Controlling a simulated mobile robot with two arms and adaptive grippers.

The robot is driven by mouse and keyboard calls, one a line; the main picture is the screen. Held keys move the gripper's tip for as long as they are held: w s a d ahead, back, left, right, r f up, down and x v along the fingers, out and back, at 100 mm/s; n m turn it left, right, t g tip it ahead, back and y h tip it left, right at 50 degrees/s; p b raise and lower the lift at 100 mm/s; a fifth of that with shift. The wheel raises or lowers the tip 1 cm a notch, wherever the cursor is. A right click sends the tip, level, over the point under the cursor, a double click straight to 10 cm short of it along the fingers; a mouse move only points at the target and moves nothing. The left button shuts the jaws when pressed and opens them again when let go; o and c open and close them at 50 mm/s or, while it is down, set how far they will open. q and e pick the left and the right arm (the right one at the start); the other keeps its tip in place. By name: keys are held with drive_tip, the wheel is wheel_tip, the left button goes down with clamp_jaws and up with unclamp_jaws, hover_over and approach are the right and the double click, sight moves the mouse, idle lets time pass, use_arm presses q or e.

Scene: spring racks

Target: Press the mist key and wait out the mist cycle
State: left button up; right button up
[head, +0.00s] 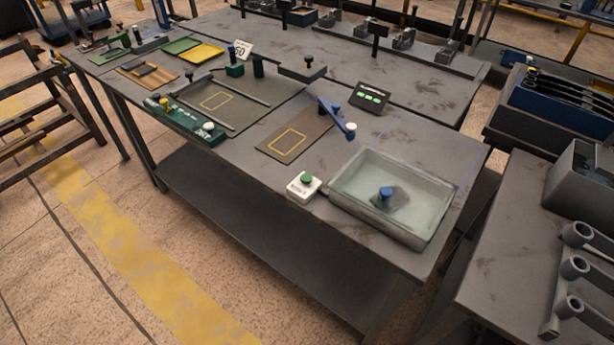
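A small white box with a green round button (306,177) on top sits near the front edge of the long grey workbench; it looks like the mist key. Dark lettering on its front is too small to read surely. A dark display (370,97) with several lit green marks stands behind it. A blue arm (334,116) with a white tip reaches over a brown mat with a yellow outline. No mist is visible. Neither of my grippers is in view.
A clear-walled tray (430,238) of pale liquid, holding a blue-knobbed piece (386,193), stands right of the white box. Green fixtures (190,122) and a yellow-green tray (193,49) lie further left. A second bench (520,240) with grey rods is at right. Floor is clear at front left.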

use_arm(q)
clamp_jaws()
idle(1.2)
